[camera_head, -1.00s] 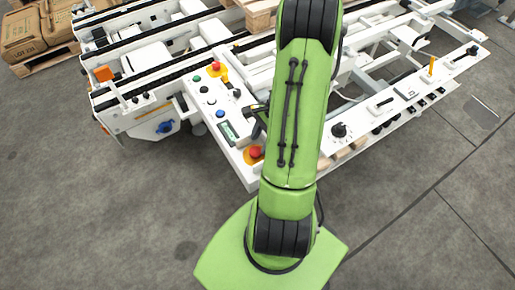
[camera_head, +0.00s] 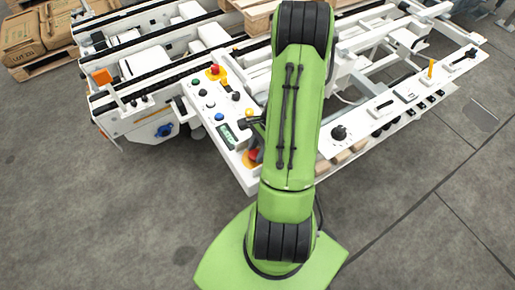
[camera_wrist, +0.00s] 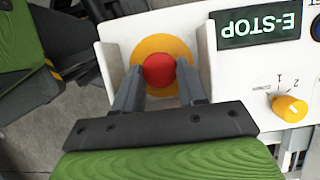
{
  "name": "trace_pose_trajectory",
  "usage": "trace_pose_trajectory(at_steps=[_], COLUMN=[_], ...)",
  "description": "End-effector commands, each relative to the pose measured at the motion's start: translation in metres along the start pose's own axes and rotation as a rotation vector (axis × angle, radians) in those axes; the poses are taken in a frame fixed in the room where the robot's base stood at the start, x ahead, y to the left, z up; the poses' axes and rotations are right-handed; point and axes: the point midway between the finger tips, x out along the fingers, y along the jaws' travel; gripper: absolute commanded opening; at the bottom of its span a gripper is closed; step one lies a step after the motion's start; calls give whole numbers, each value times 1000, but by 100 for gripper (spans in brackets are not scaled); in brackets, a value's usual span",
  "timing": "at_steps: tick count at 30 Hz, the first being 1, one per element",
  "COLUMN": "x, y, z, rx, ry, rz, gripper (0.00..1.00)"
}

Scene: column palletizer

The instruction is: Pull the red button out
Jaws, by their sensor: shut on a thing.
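The red button (camera_wrist: 159,70) sits on a round yellow plate (camera_wrist: 151,44) on the white control panel. In the wrist view my gripper (camera_wrist: 160,84) reaches it, with one grey finger on each side, shut on the button. In the head view the red button (camera_head: 253,155) shows at the panel's near corner, partly covered by my gripper. My green arm hides part of the panel beside it.
The E-STOP display (camera_wrist: 258,28) and a yellow rotary knob (camera_wrist: 290,107) are beside the button. Another red button (camera_head: 214,69) on a yellow plate is farther up the panel. White conveyor frames lie behind; the grey floor in front is open.

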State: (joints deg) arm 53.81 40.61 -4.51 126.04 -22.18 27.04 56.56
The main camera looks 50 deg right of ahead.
Motion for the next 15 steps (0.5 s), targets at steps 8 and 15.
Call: trace_pose_trajectory(at_steps=[8, 15], x=[-12, -12], y=[0, -1], z=[5, 5], rx=[-1, -1], ry=[0, 0], rz=[-1, -2], gripper=[0, 52])
